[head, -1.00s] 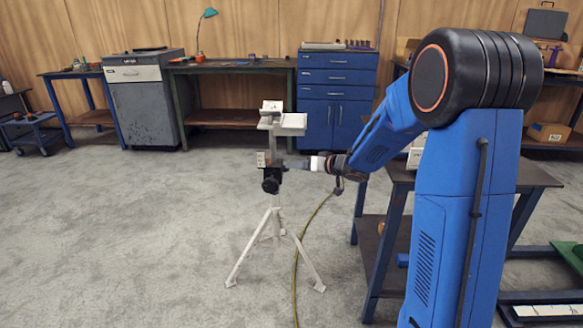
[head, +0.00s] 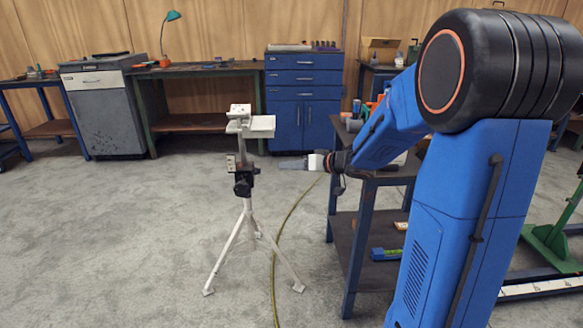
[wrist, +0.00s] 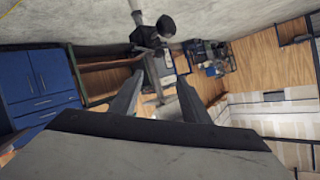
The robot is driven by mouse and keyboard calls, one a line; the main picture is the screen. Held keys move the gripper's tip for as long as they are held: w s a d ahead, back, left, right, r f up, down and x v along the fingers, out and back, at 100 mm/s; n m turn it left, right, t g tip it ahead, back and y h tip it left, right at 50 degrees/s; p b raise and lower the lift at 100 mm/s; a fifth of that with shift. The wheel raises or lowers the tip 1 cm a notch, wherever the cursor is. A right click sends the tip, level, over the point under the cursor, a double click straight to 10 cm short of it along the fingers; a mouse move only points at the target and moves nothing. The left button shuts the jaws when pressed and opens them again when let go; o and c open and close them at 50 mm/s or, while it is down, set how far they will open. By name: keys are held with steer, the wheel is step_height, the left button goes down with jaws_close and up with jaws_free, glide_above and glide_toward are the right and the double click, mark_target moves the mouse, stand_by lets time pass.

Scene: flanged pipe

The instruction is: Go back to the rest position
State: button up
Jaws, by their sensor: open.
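My gripper (head: 281,163) points left at mid-height in the head view. It is open and looks empty, with a gap between its tips and the tripod stand. The wrist view shows the two spread grey fingers of my gripper (wrist: 161,68). The white tripod stand (head: 247,225) stands upright on the floor to the left of the fingertips. It carries a white head (head: 259,127) and a black clamp part (head: 243,184). In the wrist view the stand's black knob (wrist: 166,26) shows beyond the fingers. The rest position itself is not marked in any view.
A dark workbench (head: 341,215) with blue legs stands right of my gripper, beneath and beside my arm. A yellow-green hose (head: 283,225) lies on the floor. A blue drawer cabinet (head: 304,110) stands at the back wall. The grey floor at left is open.

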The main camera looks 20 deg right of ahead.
steer(key=s+d+r+m+h, duration=0.25)
steer(key=s+r+h, duration=0.2)
steer(key=s, duration=0.25)
steer(key=s+d+r+m+h, duration=0.1)
steer(key=s+d+r+h, duration=0.25)
steer(key=s+h, duration=0.25)
steer(key=s+a+f+g+y, duration=0.1)
steer(key=s+a+f+g, duration=0.1)
steer(key=s, duration=0.7)
steer(key=s+a+f+n+g+y, duration=0.1)
steer(key=s+a+f, duration=0.3)
steer(key=s, duration=0.6)
steer(key=s+a+f+n+g+y, duration=0.1)
steer(key=s+a+f+g, duration=0.1)
steer(key=s, duration=0.7)
steer(key=shift+s+a+f+g, duration=0.4)
steer(key=shift+f+g, duration=0.2)
steer(key=shift+g, duration=0.3)
